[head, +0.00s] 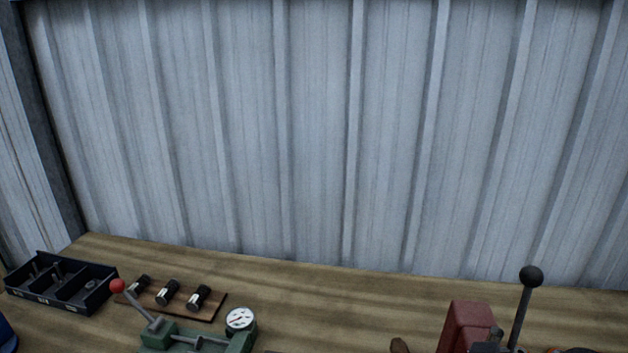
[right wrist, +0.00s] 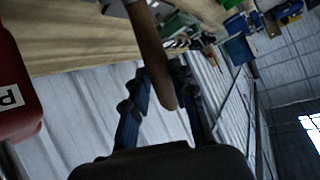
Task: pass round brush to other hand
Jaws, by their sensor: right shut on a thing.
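In the right wrist view, my right gripper (right wrist: 160,76) is shut on a brown wooden handle (right wrist: 150,48), which I take to be the round brush. The handle runs between the two dark fingers, with its rounded end toward the palm. Its other end runs up to the top edge of the picture, near a pale grey part that I cannot make out. The bristles are not clearly visible. In the head view, a small brown rounded tip (head: 400,345) shows at the bottom edge and may be the handle's end. My left gripper is in neither view.
The wooden bench (head: 310,285) holds a black divided tray (head: 62,308), a board with black knobs (head: 215,309), a green fixture with a red-ball lever (head: 160,338) and a dial gauge (head: 240,319). A red machine (head: 468,322) with a black-ball lever (head: 521,315) stands right. The bench's middle is clear.

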